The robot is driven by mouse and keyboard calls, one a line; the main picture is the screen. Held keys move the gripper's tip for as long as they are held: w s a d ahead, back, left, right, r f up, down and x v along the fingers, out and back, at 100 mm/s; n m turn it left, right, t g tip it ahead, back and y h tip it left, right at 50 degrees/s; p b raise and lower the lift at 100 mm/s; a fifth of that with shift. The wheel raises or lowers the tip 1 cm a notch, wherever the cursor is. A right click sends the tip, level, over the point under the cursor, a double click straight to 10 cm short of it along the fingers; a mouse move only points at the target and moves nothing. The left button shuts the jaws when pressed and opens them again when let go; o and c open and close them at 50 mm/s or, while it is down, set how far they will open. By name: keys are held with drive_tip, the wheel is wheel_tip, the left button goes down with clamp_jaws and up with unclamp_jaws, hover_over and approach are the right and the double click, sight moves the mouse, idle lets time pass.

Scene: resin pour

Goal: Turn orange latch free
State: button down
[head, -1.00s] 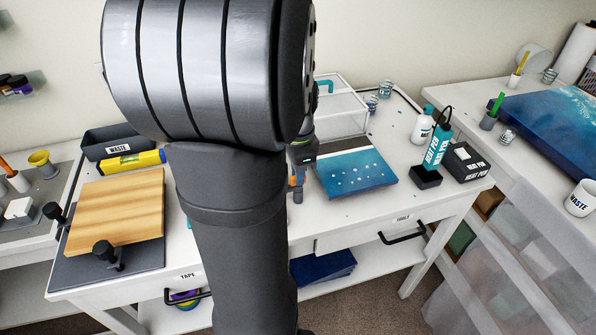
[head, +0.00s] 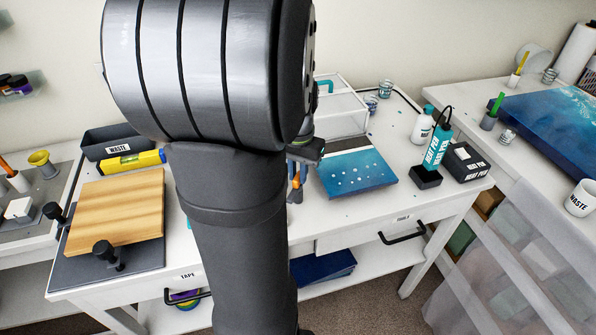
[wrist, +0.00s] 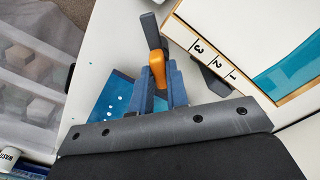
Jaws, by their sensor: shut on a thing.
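The orange latch (wrist: 156,66) shows in the wrist view as a short rounded lever beside a dark grey bar (wrist: 151,30). My gripper (wrist: 160,80) has its two blue fingers shut on the latch, one on each side. The latch's lower end is hidden between the fingers. In the head view my own arm covers most of this spot. Only the blue fingers of my gripper (head: 297,180) and a bit of orange show there, left of the blue resin panel (head: 357,174).
In the wrist view a pale-edged panel marked with numbers (wrist: 213,58) lies close to the right of the latch. In the head view a heat pen (head: 437,150) and a white bottle (head: 421,126) stand at the right. A wooden board (head: 117,208) lies at the left.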

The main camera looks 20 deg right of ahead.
drive_tip(key=n, duration=0.4)
drive_tip(key=shift+r+n, duration=0.1)
drive_tip(key=shift+n, duration=1.8)
drive_tip(key=c, duration=1.4)
unclamp_jaws()
wheel_tip(320, 180, up, 17)
drive_tip(key=shift+r, duration=0.2)
